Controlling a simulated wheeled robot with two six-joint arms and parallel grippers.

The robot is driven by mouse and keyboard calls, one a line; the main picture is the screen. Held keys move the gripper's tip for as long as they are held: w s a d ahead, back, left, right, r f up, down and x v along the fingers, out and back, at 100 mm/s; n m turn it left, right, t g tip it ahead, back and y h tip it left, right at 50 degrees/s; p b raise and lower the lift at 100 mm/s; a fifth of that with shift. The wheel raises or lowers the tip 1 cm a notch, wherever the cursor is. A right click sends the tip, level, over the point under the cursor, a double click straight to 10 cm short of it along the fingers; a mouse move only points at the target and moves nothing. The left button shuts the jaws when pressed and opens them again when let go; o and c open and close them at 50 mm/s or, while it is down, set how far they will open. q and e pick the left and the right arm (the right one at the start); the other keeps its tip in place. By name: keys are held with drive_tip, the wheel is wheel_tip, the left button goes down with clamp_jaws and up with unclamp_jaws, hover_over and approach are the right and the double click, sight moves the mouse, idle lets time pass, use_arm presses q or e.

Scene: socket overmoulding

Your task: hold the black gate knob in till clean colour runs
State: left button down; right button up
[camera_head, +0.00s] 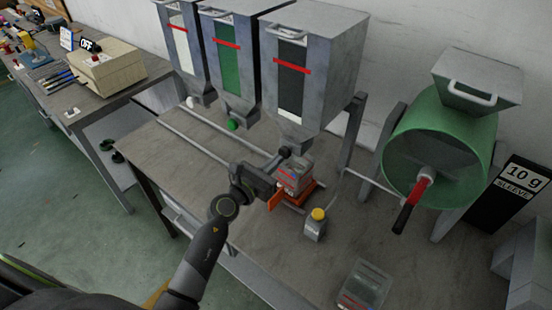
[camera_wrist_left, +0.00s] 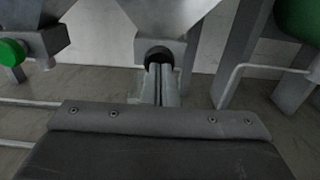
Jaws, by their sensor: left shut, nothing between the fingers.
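The black gate knob (camera_head: 284,152) is at the foot of the hopper with the dark window (camera_head: 291,85). In the left wrist view the dark round knob (camera_wrist_left: 157,56) shows just behind my fingertips, which partly cover it. My left gripper (camera_head: 277,160) is shut with nothing between its fingers. Its tips (camera_wrist_left: 165,75) point at the knob and are at or very close to it; I cannot tell whether they touch. A grey container (camera_head: 296,176) with a red line stands on an orange-red base under this hopper, partly hidden by my gripper. No running colour is visible.
The green-window hopper (camera_head: 227,75) with its green knob (camera_head: 233,124) and the white-knob hopper (camera_head: 182,45) stand to the left. A yellow-button box (camera_head: 316,225), clear box (camera_head: 364,286) and green drum (camera_head: 441,145) with a red-and-black handle are on the bench to the right.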

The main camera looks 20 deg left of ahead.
sight(283, 153)
use_arm(q)
drive_tip(key=shift+w+d, duration=0.15)
drive_tip(key=shift+w, duration=0.35)
drive_tip(key=shift+x, duration=0.9)
drive_tip(key=shift+s+r, duration=0.1)
drive_tip(key=shift+r, duration=0.25)
idle(1.1)
